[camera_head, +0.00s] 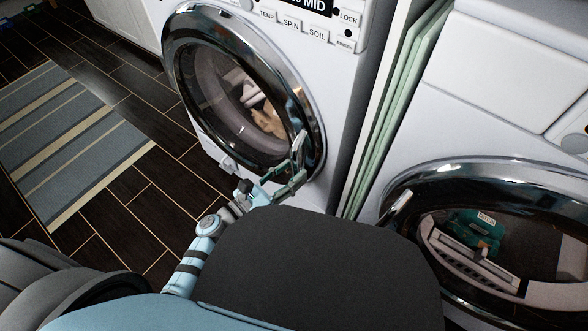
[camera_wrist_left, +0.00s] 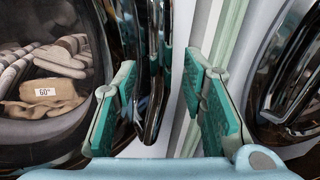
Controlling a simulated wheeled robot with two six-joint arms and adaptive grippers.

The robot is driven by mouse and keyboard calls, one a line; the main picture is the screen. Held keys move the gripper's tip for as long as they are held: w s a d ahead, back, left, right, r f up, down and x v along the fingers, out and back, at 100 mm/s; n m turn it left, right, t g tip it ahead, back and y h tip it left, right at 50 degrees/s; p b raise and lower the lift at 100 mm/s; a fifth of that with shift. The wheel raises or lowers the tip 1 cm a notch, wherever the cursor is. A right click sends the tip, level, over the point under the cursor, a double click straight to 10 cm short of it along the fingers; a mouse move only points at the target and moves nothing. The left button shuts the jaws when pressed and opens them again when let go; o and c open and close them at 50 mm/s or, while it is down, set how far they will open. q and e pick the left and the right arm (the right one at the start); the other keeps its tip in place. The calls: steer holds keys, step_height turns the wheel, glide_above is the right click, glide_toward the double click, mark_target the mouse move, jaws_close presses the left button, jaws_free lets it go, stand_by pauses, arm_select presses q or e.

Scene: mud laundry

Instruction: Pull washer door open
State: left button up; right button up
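The washer (camera_head: 345,95) is white with a round, chrome-rimmed glass door (camera_head: 195,28) in the upper middle of the head view. Cloth shows behind the glass, and a tag reading 60° shows in the left wrist view. The door looks closed. My left gripper (camera_head: 296,165) is at the door's lower right rim. In the left wrist view its green-padded fingers (camera_wrist_left: 162,90) are spread, with the dark, shiny door edge and handle area (camera_wrist_left: 153,60) between or just beyond them. I cannot tell whether they touch. My right gripper is not in view.
A second white machine with a round glass door (camera_head: 470,175) stands close on the right. Pale green panels (camera_head: 398,95) fill the narrow gap. A striped rug (camera_head: 65,140) lies on the dark tile floor (camera_head: 150,190) at left, where the floor is clear.

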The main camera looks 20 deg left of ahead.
arm_select(q)
steer(key=shift+x, duration=0.95)
jaws_close()
steer(key=shift+s, duration=0.1)
